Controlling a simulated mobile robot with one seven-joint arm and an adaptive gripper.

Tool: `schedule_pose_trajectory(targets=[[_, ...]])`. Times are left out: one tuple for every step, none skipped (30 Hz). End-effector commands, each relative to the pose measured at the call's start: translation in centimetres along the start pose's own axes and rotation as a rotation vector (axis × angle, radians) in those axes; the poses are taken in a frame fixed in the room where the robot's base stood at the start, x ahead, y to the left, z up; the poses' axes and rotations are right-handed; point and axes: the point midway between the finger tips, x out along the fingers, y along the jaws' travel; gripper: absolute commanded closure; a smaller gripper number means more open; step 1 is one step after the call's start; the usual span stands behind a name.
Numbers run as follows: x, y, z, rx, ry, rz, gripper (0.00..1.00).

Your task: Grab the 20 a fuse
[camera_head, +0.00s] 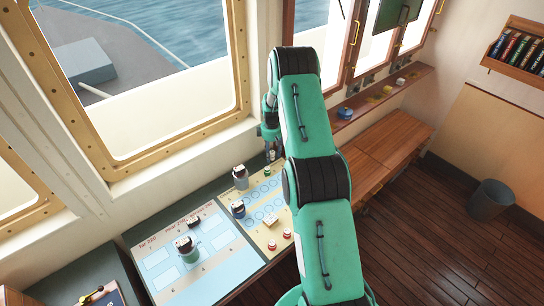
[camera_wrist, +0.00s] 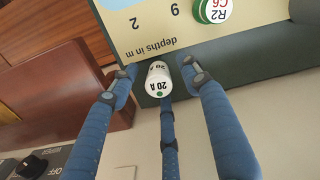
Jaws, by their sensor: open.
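The 20 A fuse (camera_wrist: 158,84) is a small white cylinder with "20 A" lettering and a green dot, in the wrist view. It is at the dark green edge beside the chart panel. My gripper (camera_wrist: 160,68) has its blue fingers spread, with the fuse in the gap between the tips. I see space on both sides, and I cannot tell whether any finger touches it. In the head view my gripper (camera_head: 270,136) is at the far end of the console, partly hidden by my arm. I cannot make out the fuse clearly there.
A green and white piece marked R2 C6 (camera_wrist: 212,9) lies on the beige depth panel (camera_wrist: 150,28). Several small pieces stand on the blue chart panel (camera_head: 165,255). A wooden bench (camera_head: 385,160) and window ledge (camera_head: 345,128) are to the right. The window wall is close behind.

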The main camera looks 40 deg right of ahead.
Motion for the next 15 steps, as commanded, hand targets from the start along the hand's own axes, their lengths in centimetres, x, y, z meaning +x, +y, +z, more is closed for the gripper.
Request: schedule_pose_trajectory(targets=[[0.5,0.0,0.0,0.0,-0.001,-0.001,0.53],[0.7,0.0,0.0,0.0,0.0,0.0,0.53],[1.0,0.0,0.0,0.0,0.0,0.0,0.53],[1.2,0.0,0.0,0.0,0.0,0.0,0.53],[1.3,0.0,0.0,0.0,0.0,0.001,0.53],[1.4,0.0,0.0,0.0,0.0,0.001,0.53],[1.5,0.0,0.0,0.0,0.001,0.001,0.53],[1.5,0.0,0.0,0.0,0.001,0.001,0.53],[1.5,0.0,0.0,0.0,0.001,0.001,0.53],[1.6,0.0,0.0,0.0,0.001,0.001,0.53],[1.6,0.0,0.0,0.0,0.001,0.001,0.53],[1.6,0.0,0.0,0.0,0.001,0.001,0.53],[1.6,0.0,0.0,0.0,0.001,0.001,0.53],[1.6,0.0,0.0,0.0,0.001,0.001,0.53],[1.6,0.0,0.0,0.0,0.001,0.001,0.53]])
